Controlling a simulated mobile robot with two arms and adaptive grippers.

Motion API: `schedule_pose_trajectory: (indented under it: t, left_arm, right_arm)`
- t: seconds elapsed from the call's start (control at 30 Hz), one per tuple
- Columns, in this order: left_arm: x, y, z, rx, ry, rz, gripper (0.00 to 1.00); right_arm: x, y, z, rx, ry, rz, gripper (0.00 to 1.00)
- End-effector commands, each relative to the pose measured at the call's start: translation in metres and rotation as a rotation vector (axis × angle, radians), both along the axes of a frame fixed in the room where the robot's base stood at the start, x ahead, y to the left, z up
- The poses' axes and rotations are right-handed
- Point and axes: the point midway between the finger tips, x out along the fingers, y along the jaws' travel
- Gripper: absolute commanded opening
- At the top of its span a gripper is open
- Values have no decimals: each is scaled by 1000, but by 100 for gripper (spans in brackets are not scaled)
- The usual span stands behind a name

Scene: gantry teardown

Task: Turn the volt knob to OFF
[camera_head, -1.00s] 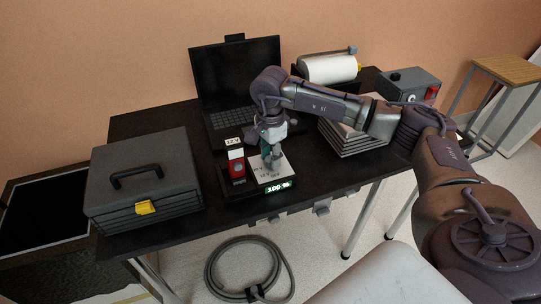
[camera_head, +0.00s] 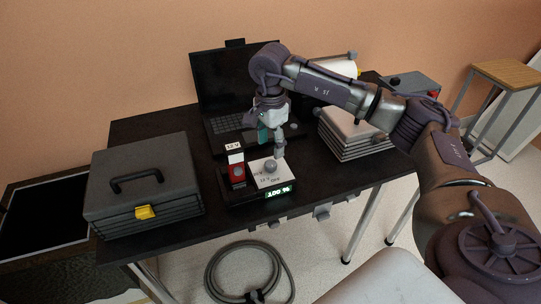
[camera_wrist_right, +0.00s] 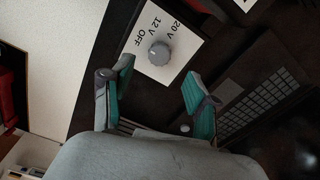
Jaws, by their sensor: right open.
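The volt knob (camera_head: 270,166) is a small grey round knob on a white label plate (camera_head: 283,177), on the black charger unit (camera_head: 232,199) at the table's front. In the right wrist view the knob (camera_wrist_right: 160,53) has 20 V, 12 V and OFF printed around it. I cannot tell for sure which marking it points at. My right gripper (camera_head: 272,145) is above and behind the knob in the head view, apart from it. Its teal-padded fingers (camera_wrist_right: 158,76) are spread and empty in the wrist view. My left gripper is not in view.
A red battery-like block (camera_head: 237,174) stands left of the knob, and a green display (camera_head: 278,192) reads 100 %. A laptop (camera_head: 213,85) is behind, a grey toolbox (camera_head: 143,180) left, a stack of grey plates (camera_head: 350,137) right. A coiled cable (camera_head: 248,272) lies on the floor.

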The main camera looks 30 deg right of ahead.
Motion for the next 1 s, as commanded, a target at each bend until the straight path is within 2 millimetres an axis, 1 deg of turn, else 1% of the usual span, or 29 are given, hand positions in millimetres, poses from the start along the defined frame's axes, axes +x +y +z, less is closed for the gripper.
schedule_pose_trajectory:
  t: [0.03, 0.1, 0.2, 0.33, 0.5, 1.0]
  left_arm:
    - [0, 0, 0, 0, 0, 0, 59]
    - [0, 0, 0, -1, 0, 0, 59]
    - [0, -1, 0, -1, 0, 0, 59]
    - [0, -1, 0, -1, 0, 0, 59]
    - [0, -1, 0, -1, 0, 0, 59]
    - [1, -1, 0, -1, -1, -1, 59]
  right_arm:
    - [1, 0, 12, 0, -5, 0, 59]
    - [1, 0, 26, 0, -4, 0, 59]
    - [1, 0, 41, 0, -3, 0, 59]
    - [0, 0, 54, 0, -2, 0, 59]
    - [0, 0, 59, 0, 1, 0, 59]
    - [0, 0, 58, 0, 0, 0, 59]
